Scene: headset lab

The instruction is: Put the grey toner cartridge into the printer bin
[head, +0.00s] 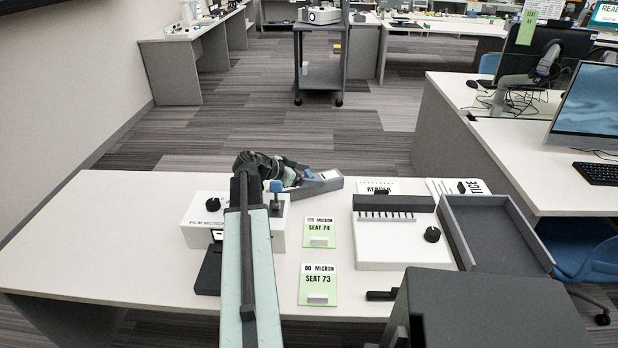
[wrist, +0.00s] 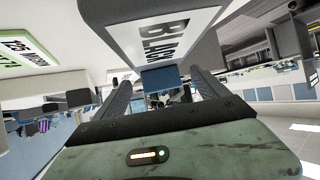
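The grey toner cartridge (head: 318,185), a grey block with a white label, lies near the far edge of the white table, just right of my gripper (head: 284,172). The fingers are apart, with a gap on both sides of the tab. The dark grey open tray (head: 495,235) at the right of the table looks like the printer bin; it appears empty.
A white box marked FILM (head: 200,222) stands left of my arm. Green cards for seat 74 (head: 318,233) and seat 73 (head: 318,286) lie mid-table. A white machine with a dark top and knob (head: 390,252) stands between the cards and the tray.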

